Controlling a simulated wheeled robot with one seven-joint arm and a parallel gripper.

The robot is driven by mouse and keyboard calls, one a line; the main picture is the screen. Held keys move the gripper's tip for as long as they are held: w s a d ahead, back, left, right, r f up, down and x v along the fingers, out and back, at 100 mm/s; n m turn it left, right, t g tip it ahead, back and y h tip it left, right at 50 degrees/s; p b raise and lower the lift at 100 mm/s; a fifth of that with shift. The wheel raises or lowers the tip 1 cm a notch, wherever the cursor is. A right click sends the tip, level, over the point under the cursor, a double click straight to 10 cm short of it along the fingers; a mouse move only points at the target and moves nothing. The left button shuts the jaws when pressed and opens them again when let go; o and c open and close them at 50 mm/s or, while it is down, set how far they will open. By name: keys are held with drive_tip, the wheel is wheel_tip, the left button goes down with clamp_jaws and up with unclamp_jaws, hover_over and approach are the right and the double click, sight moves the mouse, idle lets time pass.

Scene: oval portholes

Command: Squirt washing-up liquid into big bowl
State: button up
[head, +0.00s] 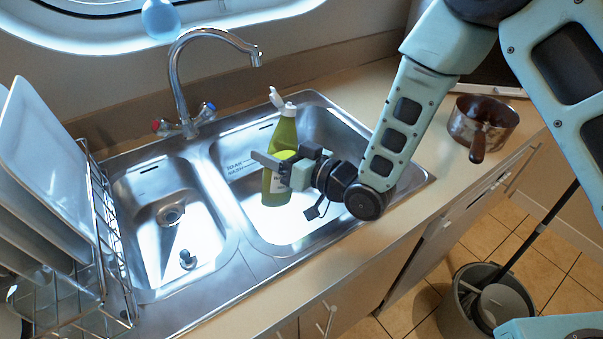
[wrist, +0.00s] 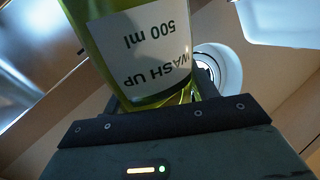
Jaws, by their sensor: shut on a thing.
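A green washing-up liquid bottle (head: 283,135) stands nearly upright over the big bowl of the sink (head: 318,233), the right-hand basin. Its cap at the top looks flipped open. My gripper (head: 278,168) is shut around the bottle's middle, reaching in from the right. In the wrist view the bottle (wrist: 125,15) fills the upper middle, with a white label reading "WASH UP 500 ml" upside down. I cannot tell whether the bottle's base touches the basin floor. No liquid is seen coming out.
The tap (head: 178,75) rises behind the sink, left of the bottle. A smaller basin (head: 150,190) and a dish rack (head: 110,240) with plates are to the left. A brown pan (head: 460,128) sits on the right worktop. A bucket (head: 455,315) stands on the floor.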

sight(286, 141)
drive_tip(key=shift+f+n+b, duration=0.5)
drive_tip(key=shift+n+b, duration=0.3)
drive_tip(key=shift+b, duration=0.15)
drive_tip(key=shift+w+r+n+b, duration=0.1)
drive_tip(key=shift+n+b, duration=1)
drive_tip(key=shift+b, duration=0.15)
drive_tip(key=shift+r+p, duration=1.35)
drive_tip(key=shift+r, duration=1.2)
